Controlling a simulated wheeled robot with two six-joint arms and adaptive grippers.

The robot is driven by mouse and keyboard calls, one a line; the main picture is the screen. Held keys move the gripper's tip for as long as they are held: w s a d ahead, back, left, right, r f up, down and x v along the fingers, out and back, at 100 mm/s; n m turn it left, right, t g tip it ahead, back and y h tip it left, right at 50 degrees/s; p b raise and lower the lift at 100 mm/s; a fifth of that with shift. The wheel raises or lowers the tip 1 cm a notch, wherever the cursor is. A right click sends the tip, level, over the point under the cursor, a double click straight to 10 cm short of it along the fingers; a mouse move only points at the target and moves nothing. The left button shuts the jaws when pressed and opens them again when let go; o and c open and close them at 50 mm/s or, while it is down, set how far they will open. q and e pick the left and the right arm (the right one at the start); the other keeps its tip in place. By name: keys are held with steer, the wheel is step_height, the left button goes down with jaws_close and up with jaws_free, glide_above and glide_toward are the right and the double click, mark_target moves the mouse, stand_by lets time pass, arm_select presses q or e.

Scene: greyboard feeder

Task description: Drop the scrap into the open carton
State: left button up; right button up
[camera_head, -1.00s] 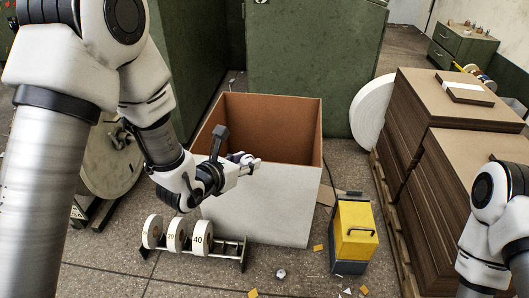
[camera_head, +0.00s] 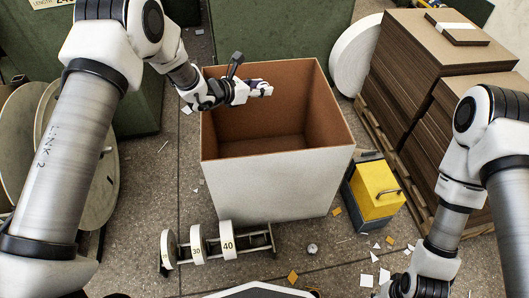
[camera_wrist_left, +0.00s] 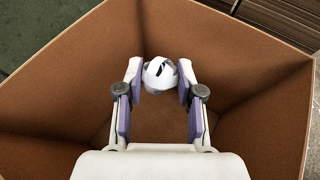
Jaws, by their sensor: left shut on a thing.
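The open carton (camera_head: 278,188) stands on the floor, white outside and brown inside, its top open. My left gripper (camera_head: 268,90) is over the carton's opening, toward its back left. In the left wrist view the gripper (camera_wrist_left: 160,80) is shut on the scrap (camera_wrist_left: 160,73), a crumpled white ball with dark marks, held between the two fingertips. Below it are the carton's brown inner walls (camera_wrist_left: 70,85) and floor. My right arm is at the lower right; its gripper's fingertips are cut off by the frame.
A rack (camera_head: 268,238) with numbered rolls stands in front of the carton. A yellow-and-grey box (camera_head: 376,190) is to its right, before stacks of brown board (camera_head: 400,75). A crumpled ball (camera_head: 312,248) and paper bits lie on the floor.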

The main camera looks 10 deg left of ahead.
arm_select(q)
step_height(320, 180, down, 4)
steer(key=shift+r+b, duration=0.1)
steer(key=shift+b, duration=0.7)
steer(key=o, duration=0.7)
steer(key=shift+o, duration=0.2)
steer(key=v, duration=1.2)
